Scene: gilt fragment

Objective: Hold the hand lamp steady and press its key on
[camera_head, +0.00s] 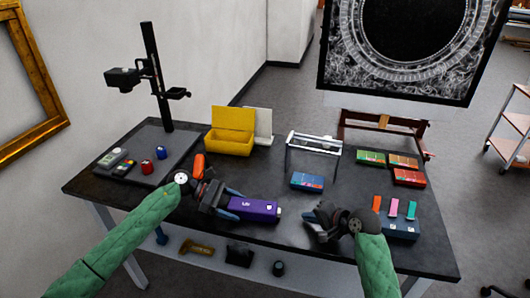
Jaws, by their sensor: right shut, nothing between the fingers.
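The hand lamp (257,209), a purple block with a white mark on its side and a pale right end, is at the front middle of the dark table. My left gripper (233,204) is at the lamp's left end, its dark fingers on either side, and appears shut on it. I cannot tell whether the lamp touches the table. My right gripper (311,217) is shut and empty, a short way right of the lamp and apart from it. The lamp's key cannot be made out clearly at this size.
An orange object (198,166) stands behind my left gripper. Coloured boxes (408,177) and a blue holder (400,229) are at right. A camera stand (150,60) rises at left.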

